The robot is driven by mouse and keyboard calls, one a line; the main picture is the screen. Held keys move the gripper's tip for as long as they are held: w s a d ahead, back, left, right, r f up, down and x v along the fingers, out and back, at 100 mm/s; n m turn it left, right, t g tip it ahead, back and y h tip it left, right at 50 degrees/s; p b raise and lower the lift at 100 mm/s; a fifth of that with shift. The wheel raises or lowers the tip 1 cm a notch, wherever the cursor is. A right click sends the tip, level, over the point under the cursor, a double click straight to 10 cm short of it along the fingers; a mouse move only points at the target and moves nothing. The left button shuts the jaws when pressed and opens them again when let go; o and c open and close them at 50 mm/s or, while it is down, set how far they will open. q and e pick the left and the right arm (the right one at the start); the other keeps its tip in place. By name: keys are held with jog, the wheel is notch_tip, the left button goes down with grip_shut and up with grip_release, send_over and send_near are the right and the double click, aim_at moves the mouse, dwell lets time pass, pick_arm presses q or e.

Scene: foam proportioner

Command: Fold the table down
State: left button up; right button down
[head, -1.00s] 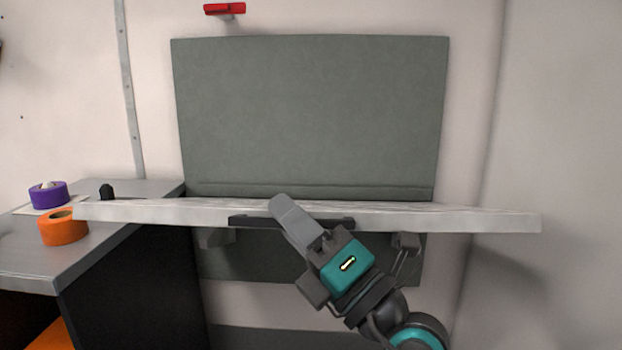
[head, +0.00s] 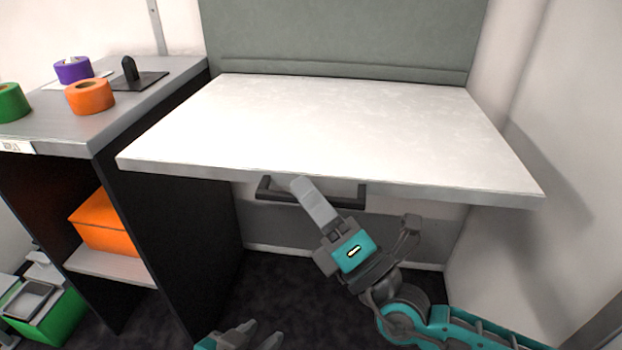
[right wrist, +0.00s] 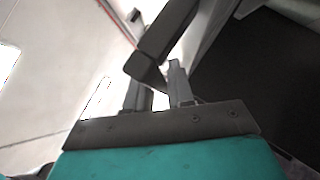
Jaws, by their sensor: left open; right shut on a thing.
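The white folding table (head: 330,125) is lowered to about level in the head view, its back edge at the grey-green wall panel (head: 350,38). A dark bar handle (head: 348,200) hangs under its front edge. My right gripper (head: 312,196) is shut on the handle near its middle. The right wrist view shows the dark handle (right wrist: 165,40) between the gripper's fingers (right wrist: 158,85). My left gripper (head: 258,338) is open and empty, low at the bottom of the head view, apart from the table.
A grey-topped shelf unit (head: 125,125) stands left of the table with purple tape (head: 73,70), orange tape (head: 90,96), green tape (head: 12,102) and a black stand (head: 131,72). An orange box (head: 102,225) sits on its shelf. The floor under the table looks clear.

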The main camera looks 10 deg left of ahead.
jog(key=shift+s+a+f, duration=0.15)
jog(key=shift+s+f, duration=0.05)
dwell(0.3)
jog(key=c, duration=1.2)
grip_release()
jog(key=shift+o, duration=0.2)
jog(key=shift+w+r, duration=0.1)
